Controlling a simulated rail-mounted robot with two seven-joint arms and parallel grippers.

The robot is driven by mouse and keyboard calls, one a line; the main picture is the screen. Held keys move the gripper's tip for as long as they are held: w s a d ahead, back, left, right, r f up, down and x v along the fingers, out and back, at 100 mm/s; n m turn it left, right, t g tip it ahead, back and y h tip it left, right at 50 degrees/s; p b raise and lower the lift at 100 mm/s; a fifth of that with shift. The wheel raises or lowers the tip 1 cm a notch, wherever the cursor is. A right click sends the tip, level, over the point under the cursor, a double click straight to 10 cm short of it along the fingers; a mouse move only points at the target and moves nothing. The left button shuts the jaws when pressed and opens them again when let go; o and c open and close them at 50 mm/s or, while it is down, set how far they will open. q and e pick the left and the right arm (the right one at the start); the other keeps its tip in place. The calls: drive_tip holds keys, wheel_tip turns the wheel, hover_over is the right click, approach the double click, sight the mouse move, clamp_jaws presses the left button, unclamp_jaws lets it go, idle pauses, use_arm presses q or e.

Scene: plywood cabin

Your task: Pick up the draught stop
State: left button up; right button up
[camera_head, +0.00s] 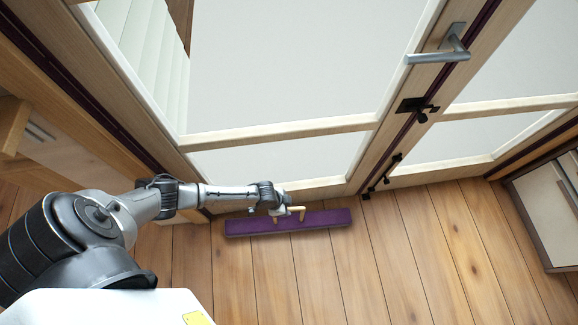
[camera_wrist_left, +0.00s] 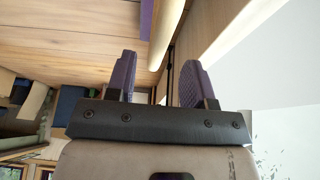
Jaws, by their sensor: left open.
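The draught stop (camera_head: 325,219) is a long purple bar with a pale wooden handle (camera_head: 301,212). It lies on the floor along the foot of the glazed door. My left gripper (camera_head: 288,212) is at the handle, above the middle of the bar. In the left wrist view its two purple-padded fingers (camera_wrist_left: 157,78) are apart. The wooden handle (camera_wrist_left: 166,35) shows beyond the gap between them, with a strip of the purple bar (camera_wrist_left: 147,18) beside it. I cannot tell whether the fingers touch the handle. My right gripper is not in view.
The glazed door (camera_head: 280,130) stands right behind the bar, with a grey lever handle (camera_head: 437,57) and black latches (camera_head: 417,106). A cabinet (camera_head: 548,205) stands at the right. The plank floor (camera_head: 400,270) in front is clear.

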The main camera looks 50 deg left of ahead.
sight(290, 210)
use_arm(q)
drive_tip(key=shift+f, duration=0.5)
drive_tip(key=shift+w+d+f+b, duration=0.25)
drive_tip(key=shift+f+b, duration=0.2)
drive_tip(key=shift+b, duration=0.15)
drive_tip(key=b+x, duration=0.3)
drive_tip(key=x, duration=0.1)
drive_tip(key=shift+s+f+b, duration=0.15)
drive_tip(key=shift+b, duration=0.2)
drive_tip(key=shift+c, duration=1.4)
drive_tip(key=c, duration=0.6)
clamp_jaws()
